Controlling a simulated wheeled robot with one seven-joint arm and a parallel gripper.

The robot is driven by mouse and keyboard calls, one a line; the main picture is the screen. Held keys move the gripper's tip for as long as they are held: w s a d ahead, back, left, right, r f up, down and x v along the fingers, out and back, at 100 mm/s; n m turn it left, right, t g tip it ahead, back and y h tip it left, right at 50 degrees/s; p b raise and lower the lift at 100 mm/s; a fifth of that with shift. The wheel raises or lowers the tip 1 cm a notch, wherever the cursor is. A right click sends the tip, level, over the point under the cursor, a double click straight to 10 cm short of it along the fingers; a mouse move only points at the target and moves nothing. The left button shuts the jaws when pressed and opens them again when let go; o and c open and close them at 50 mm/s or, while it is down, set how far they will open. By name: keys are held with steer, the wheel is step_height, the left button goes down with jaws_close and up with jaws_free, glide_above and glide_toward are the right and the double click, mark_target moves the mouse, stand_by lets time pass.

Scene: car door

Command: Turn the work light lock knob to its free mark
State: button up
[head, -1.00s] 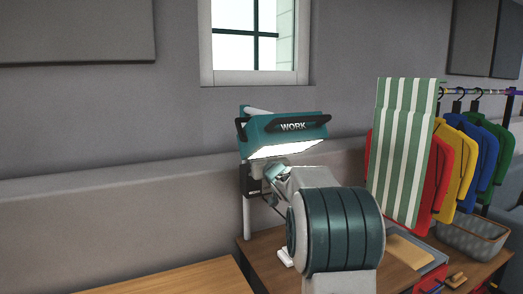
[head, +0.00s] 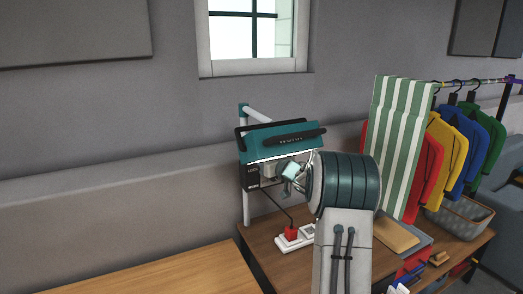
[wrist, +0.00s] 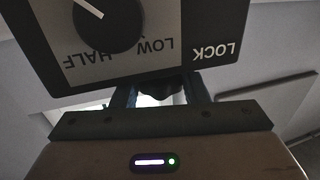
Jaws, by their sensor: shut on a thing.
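The work light (head: 285,146) is a teal lamp with a black handle on a white pole, tilted face down, with only a thin bright strip showing. A dark control box (head: 251,178) hangs on the pole below it. In the wrist view its panel (wrist: 215,22) appears upside down, with the words LOCK, LOW and HALF. A dark round dial (wrist: 107,20) with a white pointer line is partly cut off at the top. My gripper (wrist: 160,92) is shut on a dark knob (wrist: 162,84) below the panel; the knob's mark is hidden. In the head view my gripper (head: 287,170) is under the lamp.
A wooden workbench (head: 285,218) holds a white power strip (head: 290,243) with a red plug (head: 291,233). A clothes rail with a striped cloth (head: 400,145) and coloured jackets (head: 452,150) stands at the right. A grey basket (head: 455,215) sits near it.

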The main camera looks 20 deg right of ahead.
steer(key=shift+n+y+p, duration=0.3)
steer(key=shift+y+p, duration=0.15)
steer(key=shift+y, duration=0.05)
steer(key=o, duration=1)
steer(key=shift+c, duration=0.2)
steer(key=b+v, duration=0.2)
steer(key=v, duration=1.1)
steer(key=shift+s+r, duration=0.15)
steer(key=shift+s, duration=0.2)
